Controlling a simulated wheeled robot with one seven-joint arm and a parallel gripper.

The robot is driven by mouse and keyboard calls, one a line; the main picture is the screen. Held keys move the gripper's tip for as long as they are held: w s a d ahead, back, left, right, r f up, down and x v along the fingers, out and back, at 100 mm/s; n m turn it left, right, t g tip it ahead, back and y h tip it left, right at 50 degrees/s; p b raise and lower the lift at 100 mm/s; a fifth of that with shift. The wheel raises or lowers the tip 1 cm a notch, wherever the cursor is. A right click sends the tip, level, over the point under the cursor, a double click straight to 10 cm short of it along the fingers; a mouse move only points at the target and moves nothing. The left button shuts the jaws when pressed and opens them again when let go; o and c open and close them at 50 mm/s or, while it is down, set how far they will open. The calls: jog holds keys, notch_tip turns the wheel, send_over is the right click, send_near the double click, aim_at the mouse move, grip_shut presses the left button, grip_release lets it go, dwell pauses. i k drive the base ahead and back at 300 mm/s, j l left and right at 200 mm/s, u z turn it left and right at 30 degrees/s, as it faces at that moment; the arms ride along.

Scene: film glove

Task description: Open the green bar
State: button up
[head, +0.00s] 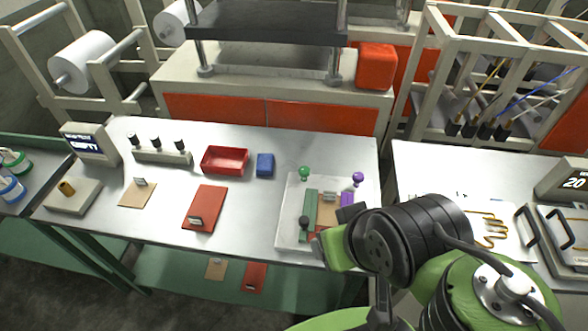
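The green bar (309,207) is a narrow upright strip on a pale plate (288,232) near the table's front edge. A dark knob (304,222) shows at its near end, and a green ball knob (304,172) stands beyond its far end. A tan board (327,214) lies beside it, then a purple bar (347,199) with a purple ball knob (358,178) behind it. My gripper (328,247) is at the near edge of the plate, close to the green bar's near end. Its fingertips are largely hidden by my arm, so I cannot tell whether it touches anything.
Left on the metal table are a red board (204,209), a tan board (137,194), a red tray (225,160) and a blue block (265,165). A press (270,80) stands behind. A second table (430,165) lies right, across a gap.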

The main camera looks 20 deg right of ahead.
aim_at(306, 222)
jog(key=i+j+u, duration=0.1)
jog(key=u, duration=0.3)
jog(key=i+j+u, duration=0.1)
jog(key=j+u, duration=0.2)
jog(key=u, duration=0.15)
jog(key=i+j+u, duration=0.15)
jog(key=u, duration=0.25)
